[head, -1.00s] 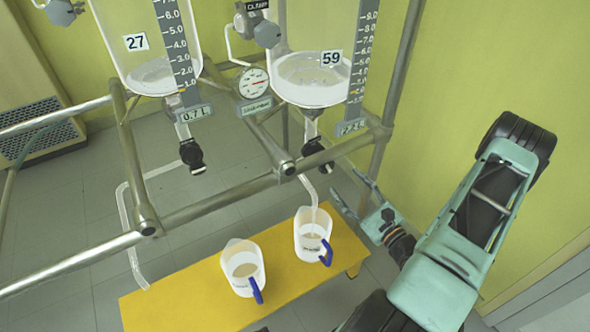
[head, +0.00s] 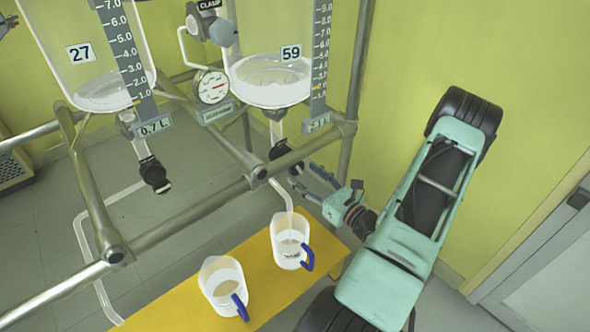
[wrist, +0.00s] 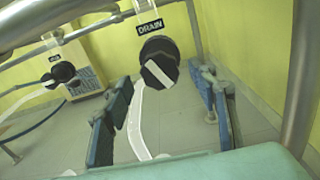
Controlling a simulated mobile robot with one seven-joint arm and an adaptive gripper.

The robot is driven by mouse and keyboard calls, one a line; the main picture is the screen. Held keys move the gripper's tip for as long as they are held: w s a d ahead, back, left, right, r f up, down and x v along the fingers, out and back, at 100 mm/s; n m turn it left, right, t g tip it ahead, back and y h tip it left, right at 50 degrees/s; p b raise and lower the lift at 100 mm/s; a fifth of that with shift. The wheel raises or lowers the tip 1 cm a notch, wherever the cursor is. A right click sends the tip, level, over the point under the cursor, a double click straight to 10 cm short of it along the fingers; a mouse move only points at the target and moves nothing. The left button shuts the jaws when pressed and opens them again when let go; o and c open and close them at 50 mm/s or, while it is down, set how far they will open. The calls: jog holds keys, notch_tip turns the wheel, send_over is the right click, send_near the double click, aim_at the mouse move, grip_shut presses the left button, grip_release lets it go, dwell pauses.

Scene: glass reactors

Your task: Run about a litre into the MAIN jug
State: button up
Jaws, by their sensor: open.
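Two clear jugs with blue handles stand on the yellow bench: a right jug (head: 290,241) under the outlet tube (head: 287,200) of reactor 59 (head: 270,80), and a left jug (head: 223,287). Both have small labels that I cannot read. Each seems to have some contents at the bottom. Reactor 59 holds pale liquid low in its vessel. My gripper (head: 308,180) is open and empty, right of and below its drain valve (head: 280,149). In the wrist view, the black drain knob (wrist: 160,62), with a slanted white stripe, sits between and beyond my open fingers, under a DRAIN label.
Reactor 27 (head: 95,75), with its own black valve (head: 154,174), stands at the left. Metal frame bars (head: 225,202) cross in front of the reactors, close to my gripper. A gauge (head: 212,87) sits between the vessels. The yellow bench (head: 262,292) is low beneath.

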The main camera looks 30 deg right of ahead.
aim_at(299, 170)
jog(key=shift+w+a+b, duration=0.15)
jog(key=shift+w, duration=0.95)
jog(key=shift+w+a+b, duration=0.15)
jog(key=shift+w, duration=0.95)
jog(key=shift+c, duration=0.3)
jog(key=c, duration=1.1)
jog(key=shift+r+m, duration=0.1)
jog(key=shift+m, duration=0.2)
jog(key=m+p, duration=0.3)
jog(key=m, duration=0.1)
jog(key=shift+r+p, duration=0.1)
jog(key=shift+p, duration=0.25)
jog(key=m+p, duration=0.3)
jog(key=m, duration=0.3)
jog(key=shift+m, duration=0.3)
jog(key=m+p, duration=0.2)
jog(key=m, duration=0.3)
jog(key=m+p, duration=0.1)
jog(key=m, duration=0.4)
jog(key=shift+m, duration=0.4)
